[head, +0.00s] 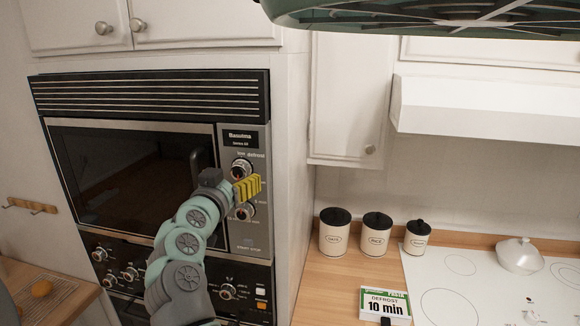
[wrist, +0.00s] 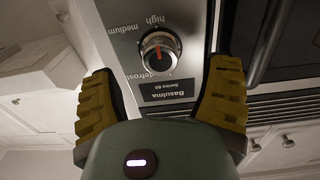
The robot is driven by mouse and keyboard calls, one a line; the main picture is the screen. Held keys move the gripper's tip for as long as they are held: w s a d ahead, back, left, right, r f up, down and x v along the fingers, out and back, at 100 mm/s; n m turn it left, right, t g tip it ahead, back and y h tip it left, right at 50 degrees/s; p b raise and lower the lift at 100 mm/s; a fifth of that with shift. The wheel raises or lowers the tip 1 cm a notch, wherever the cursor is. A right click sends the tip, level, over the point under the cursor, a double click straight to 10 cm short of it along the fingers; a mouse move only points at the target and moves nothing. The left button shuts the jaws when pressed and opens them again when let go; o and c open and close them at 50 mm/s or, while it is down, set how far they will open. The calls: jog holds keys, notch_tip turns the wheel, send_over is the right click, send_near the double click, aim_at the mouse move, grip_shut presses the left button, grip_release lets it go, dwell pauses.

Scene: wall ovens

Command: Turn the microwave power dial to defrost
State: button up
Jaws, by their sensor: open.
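The microwave (head: 135,165) is built into the wall unit, with its control panel on the right side. Its upper dial (head: 241,168) is a round silver knob with "defrost" printed above it. The wrist view shows this dial (wrist: 160,50) upside down, with a red pointer line and the labels high, medium and defrost around it. My gripper (head: 247,188) is in front of the panel, just below the upper dial in the head view. In the wrist view my gripper (wrist: 163,72) is open and empty, its yellow fingers spread to either side of the dial, not touching it.
A lower dial (head: 244,211) sits below on the same panel. Oven knobs (head: 227,291) line the panel underneath. On the counter right are several canisters (head: 334,232), a "DEFROST 10 min" sign (head: 385,303) and a white cooktop (head: 480,285). A green object (head: 420,14) hangs overhead.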

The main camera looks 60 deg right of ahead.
aim_at(237, 174)
jog(key=shift+p+x, duration=0.75)
jog(key=shift+x, duration=0.7)
jog(key=shift+w+d, duration=0.1)
jog(key=shift+w, duration=0.05)
jog(key=shift+c, duration=0.3)
jog(key=shift+f, duration=0.1)
jog(key=c, duration=1.2)
